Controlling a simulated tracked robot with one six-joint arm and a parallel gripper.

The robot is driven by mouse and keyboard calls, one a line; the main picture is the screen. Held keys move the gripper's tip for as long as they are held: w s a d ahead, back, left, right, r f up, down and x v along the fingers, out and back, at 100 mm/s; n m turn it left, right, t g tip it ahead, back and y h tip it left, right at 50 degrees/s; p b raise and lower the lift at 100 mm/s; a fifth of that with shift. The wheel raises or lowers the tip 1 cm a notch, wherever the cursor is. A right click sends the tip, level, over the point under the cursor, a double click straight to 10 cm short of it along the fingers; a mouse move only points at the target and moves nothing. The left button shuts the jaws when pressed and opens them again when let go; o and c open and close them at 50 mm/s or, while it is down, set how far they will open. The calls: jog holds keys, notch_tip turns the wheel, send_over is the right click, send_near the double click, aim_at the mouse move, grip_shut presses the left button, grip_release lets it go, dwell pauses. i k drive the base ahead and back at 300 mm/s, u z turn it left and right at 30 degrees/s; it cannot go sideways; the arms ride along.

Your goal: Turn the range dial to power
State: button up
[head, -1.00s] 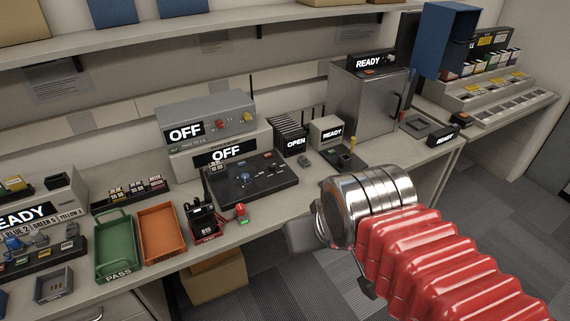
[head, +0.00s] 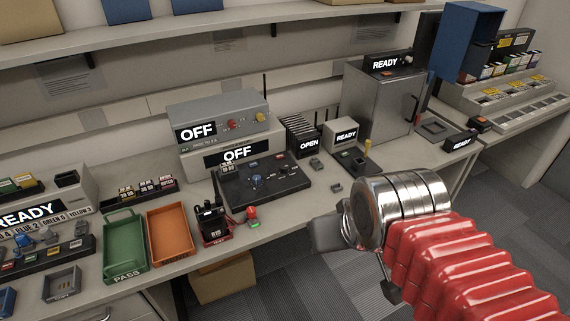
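The upper instrument (head: 220,118) has a red knob (head: 232,124) and a yellow knob (head: 261,117). My gripper (head: 328,234) is at the end of my red-sleeved arm, in front of the bench and right of the panel, apart from it. Its fingers are mostly hidden behind the silver wrist, so its opening does not show.
A green PASS tray (head: 124,268), an orange tray (head: 169,234) and a black device (head: 212,224) with a red-topped part beside it stand left of the panel. A grey cabinet (head: 372,106) marked READY stands right. A shelf (head: 200,36) runs above the bench.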

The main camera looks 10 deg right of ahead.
aim_at(284, 167)
jog(key=i, duration=0.95)
